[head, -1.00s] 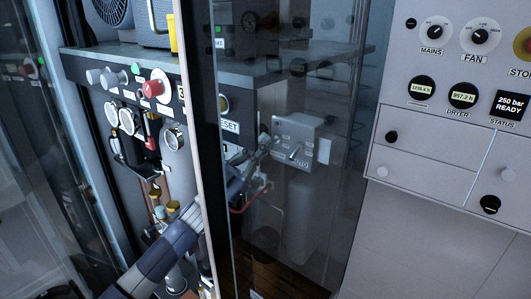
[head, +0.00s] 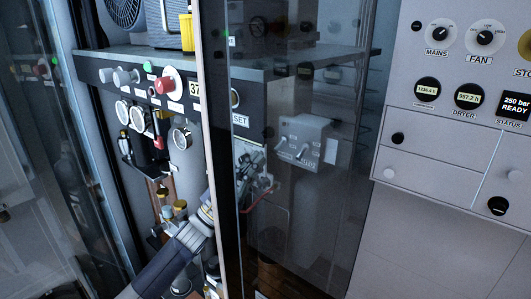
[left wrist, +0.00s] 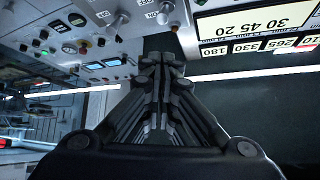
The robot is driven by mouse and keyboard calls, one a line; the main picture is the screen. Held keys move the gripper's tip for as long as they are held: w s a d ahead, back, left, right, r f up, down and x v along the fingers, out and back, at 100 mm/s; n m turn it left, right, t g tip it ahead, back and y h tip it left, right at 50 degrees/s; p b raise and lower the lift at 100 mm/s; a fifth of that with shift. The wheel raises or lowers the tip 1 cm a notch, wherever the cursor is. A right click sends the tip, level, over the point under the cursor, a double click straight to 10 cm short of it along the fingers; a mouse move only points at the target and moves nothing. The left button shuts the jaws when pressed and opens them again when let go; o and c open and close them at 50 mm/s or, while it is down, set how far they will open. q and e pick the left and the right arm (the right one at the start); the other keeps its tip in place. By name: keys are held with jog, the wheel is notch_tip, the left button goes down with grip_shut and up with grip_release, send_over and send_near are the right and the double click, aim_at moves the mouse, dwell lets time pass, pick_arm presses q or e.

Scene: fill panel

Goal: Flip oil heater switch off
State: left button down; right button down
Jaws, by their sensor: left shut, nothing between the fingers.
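A grey box with toggle levers (head: 303,142) shows through, or mirrored in, the dark glass door in the head view; I cannot tell which. In the left wrist view, a light panel (left wrist: 85,50) carries small toggle levers (left wrist: 119,19) with ON and OFF marks at the top, seen upside down. I cannot read which one is the oil heater switch. My left gripper (head: 254,163) is seen through the glass, close to a pale panel. In the left wrist view its fingers (left wrist: 161,60) are together and empty, below the levers and apart from them in the picture. My right gripper is out of view.
The glass door (head: 300,215) stands open, its edge beside my left arm. A grey cabinet with dials (head: 468,96) stands at the right.

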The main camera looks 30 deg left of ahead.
pick_arm(q)
jog(key=v, duration=0.2)
jog(key=shift+s+f, duration=0.1)
jog(key=shift+f, duration=0.2)
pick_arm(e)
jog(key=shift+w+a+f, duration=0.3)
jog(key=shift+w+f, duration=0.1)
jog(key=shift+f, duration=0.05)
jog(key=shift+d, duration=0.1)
